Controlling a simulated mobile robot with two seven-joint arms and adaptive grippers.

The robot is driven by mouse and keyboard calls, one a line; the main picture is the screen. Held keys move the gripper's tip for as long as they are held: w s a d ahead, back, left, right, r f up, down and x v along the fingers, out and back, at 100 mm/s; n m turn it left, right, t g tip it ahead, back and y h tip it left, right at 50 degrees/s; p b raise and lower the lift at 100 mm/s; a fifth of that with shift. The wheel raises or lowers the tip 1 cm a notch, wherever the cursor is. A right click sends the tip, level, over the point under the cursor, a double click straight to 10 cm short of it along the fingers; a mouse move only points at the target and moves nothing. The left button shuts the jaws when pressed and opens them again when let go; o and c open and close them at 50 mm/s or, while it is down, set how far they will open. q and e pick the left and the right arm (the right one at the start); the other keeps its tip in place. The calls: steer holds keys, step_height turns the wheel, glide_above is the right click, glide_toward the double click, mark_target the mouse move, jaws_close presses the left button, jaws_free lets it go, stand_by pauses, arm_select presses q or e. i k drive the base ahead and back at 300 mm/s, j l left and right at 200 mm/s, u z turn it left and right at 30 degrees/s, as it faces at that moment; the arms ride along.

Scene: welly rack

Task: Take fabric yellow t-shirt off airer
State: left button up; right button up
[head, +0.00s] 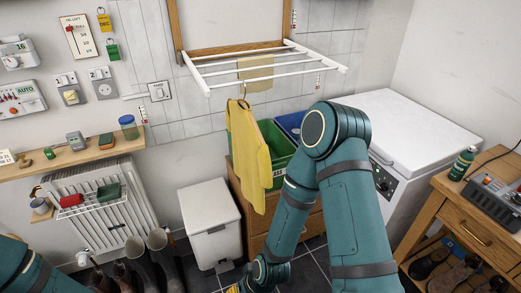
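A yellow t-shirt (250,150) hangs on a hanger below the front rail of the white wall airer (222,88). Its lower part hangs in front of a green crate (276,148). A smaller dull-yellow cloth (257,70) lies over the airer's rails; I cannot tell what it is. My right arm rises from the bottom, bends right of the t-shirt, and runs down to the bottom edge. Its gripper fingers are not visible; a small yellow patch shows beside the wrist. Only part of my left arm shows at the lower left corner, with its gripper out of view.
The green crate and a blue one (290,122) stand on a wooden cabinet (257,222). A white bin (211,220) stands left of it and a white chest freezer (412,130) right. Wellies (165,258) stand by the radiator. A wooden bench (470,215) is at the right.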

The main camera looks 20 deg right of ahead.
mark_target(252, 161)
steer(key=l, duration=1.35)
steer(key=i, duration=0.05)
